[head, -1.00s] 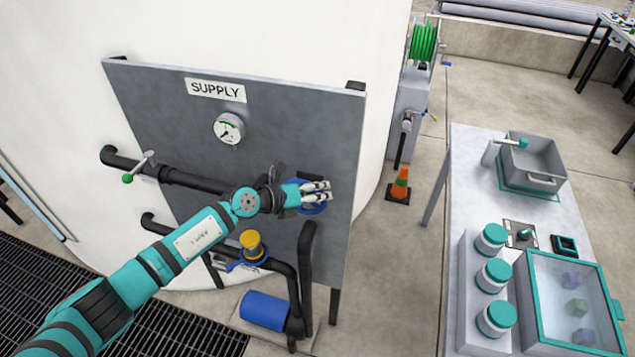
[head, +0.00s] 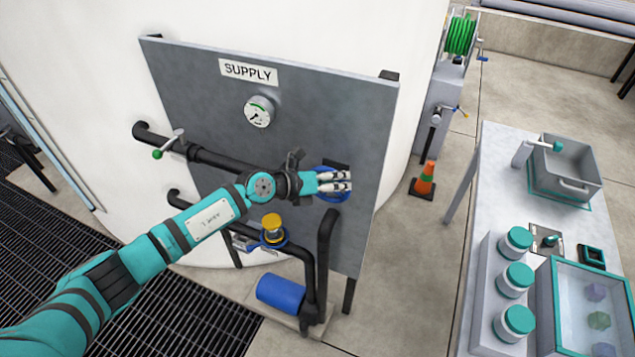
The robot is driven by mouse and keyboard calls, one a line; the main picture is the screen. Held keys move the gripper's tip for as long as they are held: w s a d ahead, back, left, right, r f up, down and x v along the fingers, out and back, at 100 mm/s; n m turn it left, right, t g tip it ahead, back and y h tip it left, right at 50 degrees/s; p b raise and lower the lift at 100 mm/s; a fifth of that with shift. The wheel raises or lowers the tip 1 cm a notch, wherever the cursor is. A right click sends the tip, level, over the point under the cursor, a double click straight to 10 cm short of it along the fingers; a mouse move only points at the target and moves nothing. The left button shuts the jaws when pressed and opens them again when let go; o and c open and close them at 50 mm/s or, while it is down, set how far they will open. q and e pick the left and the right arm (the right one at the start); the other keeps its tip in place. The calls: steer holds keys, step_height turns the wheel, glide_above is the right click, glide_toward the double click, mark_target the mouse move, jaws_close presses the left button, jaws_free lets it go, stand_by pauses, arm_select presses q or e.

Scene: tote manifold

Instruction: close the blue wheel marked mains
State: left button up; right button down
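A blue wheel (head: 334,199) sits on the right part of the grey SUPPLY panel (head: 340,110), below a small dark plate. No "mains" marking can be read on it. My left gripper (head: 350,181) is in front of this wheel and hides much of it. Its two pale fingers lie one above the other, pointing right across the wheel. Whether they touch or grip the rim cannot be told. My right gripper is not in view.
A green-tipped lever (head: 166,145) is on the upper pipe. A yellow-topped valve with a blue ring (head: 272,240) is on the lower pipe, above a blue motor (head: 281,293). A traffic cone (head: 424,180) and a table (head: 488,150) stand to the right, with clear floor between.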

arm_select(q)
steer(key=v, duration=0.9)
steer(key=shift+s, duration=0.25)
steer(key=shift+a+r, duration=0.15)
steer(key=shift+a, duration=0.05)
